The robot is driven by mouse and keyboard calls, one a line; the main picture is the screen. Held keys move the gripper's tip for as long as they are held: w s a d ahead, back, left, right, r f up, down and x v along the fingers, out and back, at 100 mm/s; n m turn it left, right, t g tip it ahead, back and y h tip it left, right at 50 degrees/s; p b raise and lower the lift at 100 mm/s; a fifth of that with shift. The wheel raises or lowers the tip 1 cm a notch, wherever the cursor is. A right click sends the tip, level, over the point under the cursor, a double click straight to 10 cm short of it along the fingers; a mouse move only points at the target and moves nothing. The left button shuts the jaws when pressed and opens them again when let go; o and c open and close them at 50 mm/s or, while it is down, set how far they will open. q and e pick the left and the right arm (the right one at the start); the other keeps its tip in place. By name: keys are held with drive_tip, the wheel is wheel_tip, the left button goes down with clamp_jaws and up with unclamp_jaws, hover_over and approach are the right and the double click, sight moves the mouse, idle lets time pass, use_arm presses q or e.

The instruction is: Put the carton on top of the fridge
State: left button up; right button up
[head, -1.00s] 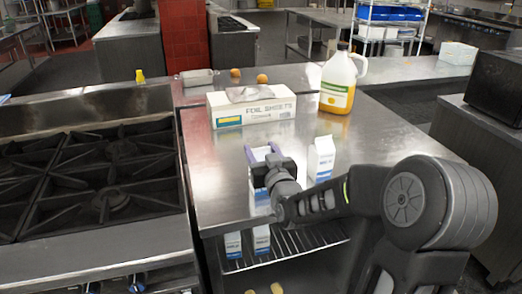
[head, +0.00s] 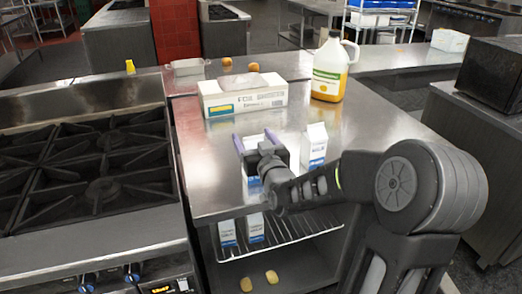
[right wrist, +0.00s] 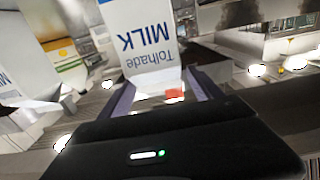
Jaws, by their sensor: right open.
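A white and blue milk carton (head: 254,186) is upright at the near edge of the steel top (head: 212,160), partly hidden by my right gripper (head: 255,142). The right gripper is open, its two purple fingers on either side of the carton. In the right wrist view, the carton (right wrist: 152,42) reads "Tolhade MILK" upside down between and beyond the fingertips (right wrist: 158,82). I cannot tell whether the fingers touch it. A second milk carton (head: 314,150) stands to the right on the same top. No separate fridge is clear; the steel unit has an open front. My left gripper is not in view.
Two cartons (head: 228,233) stand on the wire shelf (head: 290,233) under the top, with yellow items (head: 272,277) below. A foil box (head: 244,98) and a juice jug (head: 332,68) stand behind. A stove (head: 90,180) is left.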

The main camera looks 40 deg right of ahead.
drive_tip(key=b+v, duration=0.1)
drive_tip(key=v, duration=0.5)
drive_tip(key=shift+b+v, duration=3)
drive_tip(key=shift+b, duration=1.85)
